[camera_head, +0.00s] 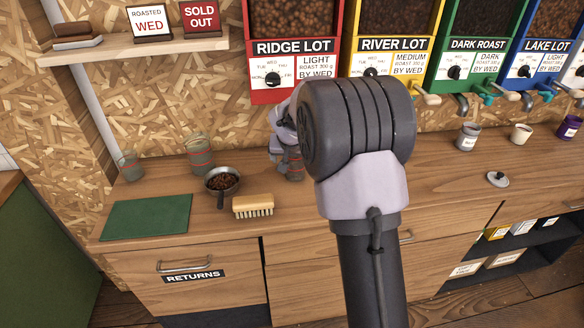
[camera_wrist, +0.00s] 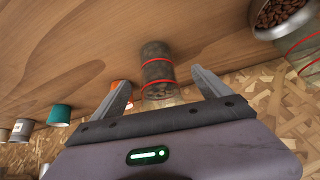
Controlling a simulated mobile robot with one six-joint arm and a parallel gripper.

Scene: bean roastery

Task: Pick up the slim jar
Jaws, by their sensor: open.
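A narrow grey glass jar with red bands, seemingly the slim jar, stands on the wooden counter in the wrist view (camera_wrist: 157,68), between the fingertips of my open gripper (camera_wrist: 161,78), with a gap on each side. In the head view the jar (camera_head: 295,172) shows below my gripper (camera_head: 284,150), partly covered by it; my wrist hides much of the fingers. A wider banded jar (camera_head: 200,153) and a small glass jar (camera_head: 131,165) stand further left. A banded jar (camera_wrist: 306,48) shows at the wrist view's right edge.
A pan of beans (camera_head: 221,180), a wooden brush (camera_head: 253,206) and a green mat (camera_head: 148,218) lie left of my gripper on the counter (camera_head: 280,228). Bean dispensers (camera_head: 296,77) hang behind. Cups (camera_head: 522,134) and a lid (camera_head: 497,179) are at the right.

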